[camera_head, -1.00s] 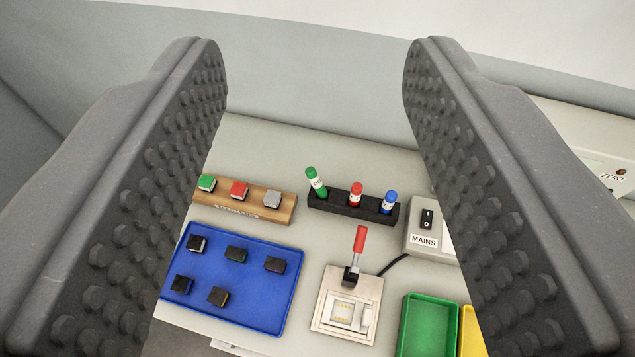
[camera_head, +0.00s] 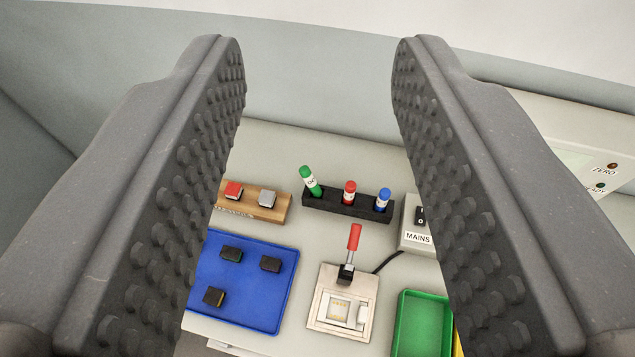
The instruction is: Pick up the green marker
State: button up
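The green marker (camera_head: 310,181) stands tilted to the left in the left slot of a black holder (camera_head: 345,207) on the table. Its white label faces me. A red marker (camera_head: 349,192) and a blue marker (camera_head: 383,199) stand nearly upright beside it in the same holder. My gripper (camera_head: 316,100) is open and empty, its two studded fingers wide apart at the left and right of the view. The markers show in the gap between the fingers, farther off and apart from them.
A wooden block (camera_head: 262,206) with coloured buttons stands left of the holder. A blue tray (camera_head: 262,311) with black blocks, a red-levered press (camera_head: 343,297) and a green bin (camera_head: 423,325) lie in front. A grey mains box (camera_head: 415,240) stands right; a wall rises behind.

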aim_at(307, 175)
jog(key=z, duration=1.8)
jog(key=k, duration=1.7)
jog(key=u, duration=0.85)
jog(key=i, duration=1.5)
jog(key=z, duration=0.05)
